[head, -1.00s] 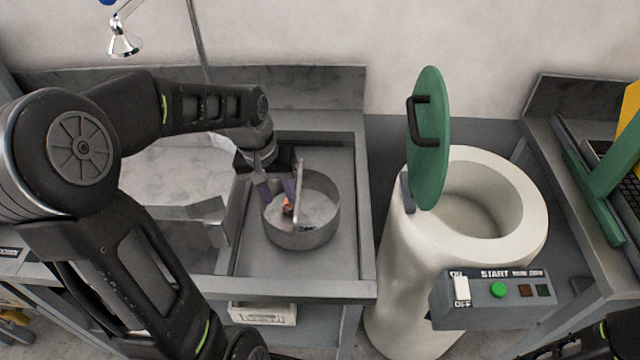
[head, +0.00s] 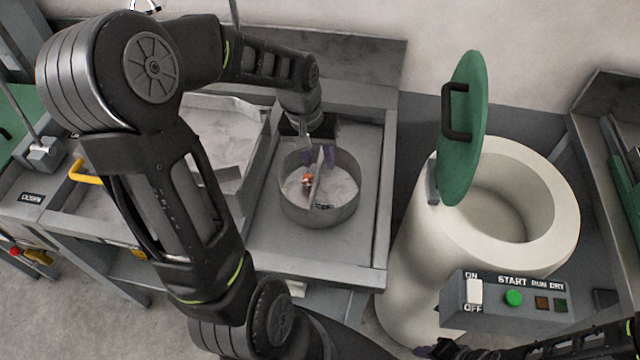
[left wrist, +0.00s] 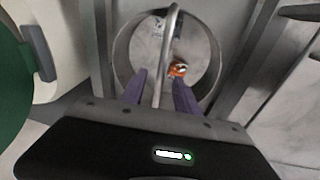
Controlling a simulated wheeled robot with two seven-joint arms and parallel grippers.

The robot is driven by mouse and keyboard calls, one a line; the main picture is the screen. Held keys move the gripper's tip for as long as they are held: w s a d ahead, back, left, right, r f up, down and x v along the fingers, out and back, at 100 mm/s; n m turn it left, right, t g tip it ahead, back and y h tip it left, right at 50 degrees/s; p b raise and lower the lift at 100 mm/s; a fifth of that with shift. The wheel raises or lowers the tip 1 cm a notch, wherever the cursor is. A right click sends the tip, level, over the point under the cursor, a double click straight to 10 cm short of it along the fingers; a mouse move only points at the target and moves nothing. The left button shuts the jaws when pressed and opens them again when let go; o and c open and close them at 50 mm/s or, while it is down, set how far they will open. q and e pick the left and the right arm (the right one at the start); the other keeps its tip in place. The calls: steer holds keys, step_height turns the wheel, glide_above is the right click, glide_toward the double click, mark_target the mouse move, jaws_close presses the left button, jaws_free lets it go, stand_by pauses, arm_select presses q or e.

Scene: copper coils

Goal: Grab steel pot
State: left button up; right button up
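The steel pot (head: 320,214) is a round, shallow pan with a thin arched handle, standing on the metal bench in the head view. A small copper coil (head: 307,180) lies inside it. My left gripper (head: 316,155) reaches down over the pot's far side. In the left wrist view the left gripper (left wrist: 160,82) has its purple fingers apart, with the handle (left wrist: 164,60) running between them and a gap visible on both sides. The copper coil (left wrist: 178,69) is near the right fingertip. My right gripper (head: 434,351) is partly cut off at the bottom edge; its fingers are unclear.
A white cylindrical machine (head: 410,260) with a raised green lid (head: 465,130) stands right of the bench. Its control box (head: 490,300) sticks out in front. A metal basin (head: 225,140) lies left of the pot. Bare bench (head: 300,250) shows in front of the pot.

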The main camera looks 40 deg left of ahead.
arm_select(q)
steer(key=shift+f, duration=0.1)
steer(key=f, duration=0.2)
steer(key=w+f+p, duration=0.1)
steer(key=f, duration=0.2)
steer(key=shift+d, duration=0.15)
steer(key=shift+c, duration=0.5)
jaws_close()
steer(key=shift+r, duration=0.1)
stand_by(1.2)
